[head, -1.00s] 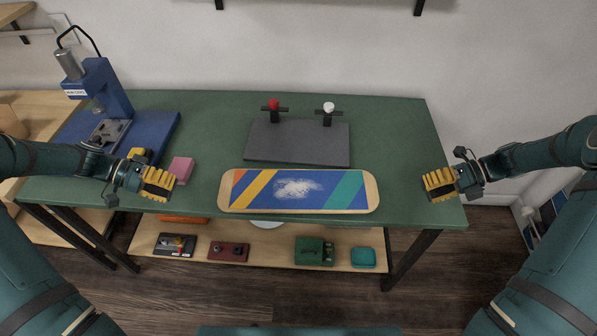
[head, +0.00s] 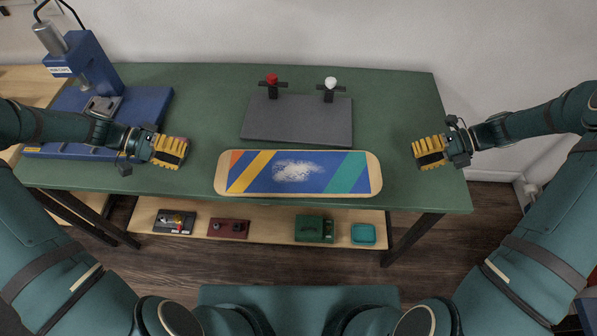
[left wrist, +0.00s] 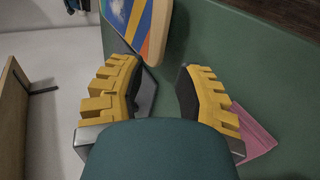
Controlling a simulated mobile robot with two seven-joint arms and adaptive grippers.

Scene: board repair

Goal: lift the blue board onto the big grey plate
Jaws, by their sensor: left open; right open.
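The blue board (head: 298,172) lies flat near the front edge of the green table, with orange, yellow and green stripes and a white scuffed patch. One end of the board also shows at the top of the left wrist view (left wrist: 150,22). The big grey plate (head: 297,122) lies behind the board, with a red-topped and a white-topped clamp at its back edge. My left gripper (head: 170,151) is open and empty, left of the board and apart from it. My right gripper (head: 431,152) is open and empty, right of the board and apart from it.
A blue press (head: 85,68) stands at the table's left end. A pink block (left wrist: 254,132) lies on the table by my left gripper. A shelf below (head: 270,228) holds several small items, including a green box (head: 314,229). The table right of the plate is clear.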

